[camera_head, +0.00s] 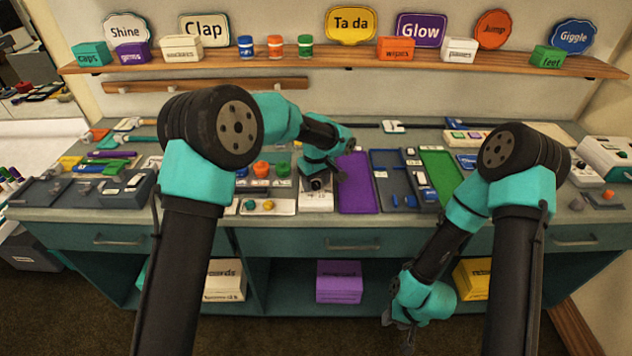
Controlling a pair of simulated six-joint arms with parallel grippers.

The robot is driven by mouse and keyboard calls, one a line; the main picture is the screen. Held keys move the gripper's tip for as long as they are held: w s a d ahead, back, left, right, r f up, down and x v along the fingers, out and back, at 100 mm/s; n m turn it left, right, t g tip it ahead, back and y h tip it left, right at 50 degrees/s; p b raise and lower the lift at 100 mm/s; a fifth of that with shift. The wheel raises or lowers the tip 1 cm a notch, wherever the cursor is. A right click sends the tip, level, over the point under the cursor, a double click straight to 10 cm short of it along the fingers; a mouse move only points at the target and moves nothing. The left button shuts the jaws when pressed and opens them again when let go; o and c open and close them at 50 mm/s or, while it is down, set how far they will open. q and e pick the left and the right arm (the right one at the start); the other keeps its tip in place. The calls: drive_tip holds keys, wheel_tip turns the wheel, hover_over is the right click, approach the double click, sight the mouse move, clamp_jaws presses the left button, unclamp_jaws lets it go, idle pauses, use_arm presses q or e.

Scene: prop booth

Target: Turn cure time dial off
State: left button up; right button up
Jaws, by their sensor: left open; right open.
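A small white box (317,201) stands near the front of the counter, left of the purple tray. A dark round part near its top, which may be a dial, is partly hidden by my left gripper (325,180). My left gripper is open and reaches down right over this box; I cannot tell whether it touches it. A white and teal machine (606,152) with knob-like parts stands at the far right. I cannot read which knob is the cure time dial. My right gripper (405,336) is open and empty, hanging low in front of the counter's lower shelf.
A purple tray (357,196) and a green tray (440,172) lie right of my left gripper. A small tray with coloured knobs (267,207) lies to its left. The counter (260,226) is crowded; its front edge is mostly clear. A purple box (339,283) stands below.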

use_arm(q)
drive_tip(key=shift+f, duration=0.1)
drive_tip(key=shift+c, duration=0.4)
drive_tip(key=c, duration=0.8)
drive_tip(key=shift+m, duration=0.4)
drive_tip(key=shift+c, duration=0.2)
drive_tip(key=m, duration=0.9)
drive_tip(key=shift+m, duration=0.3)
drive_tip(key=m, duration=0.4)
drive_tip(key=shift+m, duration=0.3)
drive_tip(key=m, duration=0.5)
